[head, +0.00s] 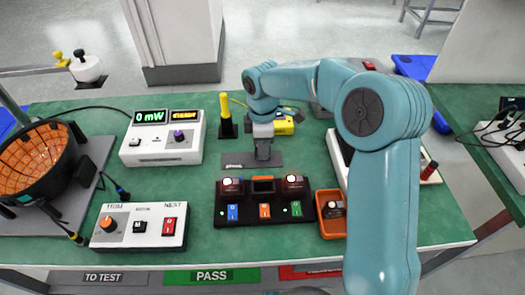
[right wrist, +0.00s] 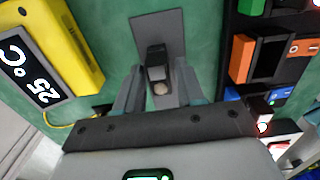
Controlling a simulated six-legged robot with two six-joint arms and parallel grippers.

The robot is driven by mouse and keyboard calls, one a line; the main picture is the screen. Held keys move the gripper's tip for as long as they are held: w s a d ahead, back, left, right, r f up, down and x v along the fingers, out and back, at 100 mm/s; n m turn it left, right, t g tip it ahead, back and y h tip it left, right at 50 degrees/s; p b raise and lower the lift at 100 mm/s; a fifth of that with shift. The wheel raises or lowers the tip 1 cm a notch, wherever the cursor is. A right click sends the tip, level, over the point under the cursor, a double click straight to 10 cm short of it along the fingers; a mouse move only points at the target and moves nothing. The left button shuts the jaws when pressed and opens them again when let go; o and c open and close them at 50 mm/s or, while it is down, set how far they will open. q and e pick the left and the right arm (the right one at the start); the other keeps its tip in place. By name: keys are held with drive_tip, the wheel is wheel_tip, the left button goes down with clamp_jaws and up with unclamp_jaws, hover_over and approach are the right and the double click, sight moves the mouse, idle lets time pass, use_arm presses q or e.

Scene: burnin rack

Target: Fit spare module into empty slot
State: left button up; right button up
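The black rack (head: 262,216) stands in the middle of the green table. Its left module (head: 231,185) and right module (head: 293,184) are lit on top. The middle slot (head: 263,185) between them looks empty, with an orange frame; it also shows in the right wrist view (right wrist: 268,60). My right gripper (head: 263,150) is low over a grey plate (head: 236,159) behind the rack. In the right wrist view, a dark module (right wrist: 157,62) with a round tan spot is between its fingers. Whether the fingers touch it is unclear. My left gripper is out of view.
An orange tray (head: 328,229) right of the rack holds another dark module (head: 334,209). A yellow thermometer (head: 284,126) is behind the gripper. The 0 mW meter (head: 163,139), control box (head: 140,227) and orange-lined bowl (head: 38,155) are at left. My right arm hides part of the table's right side.

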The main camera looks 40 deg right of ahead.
clamp_jaws()
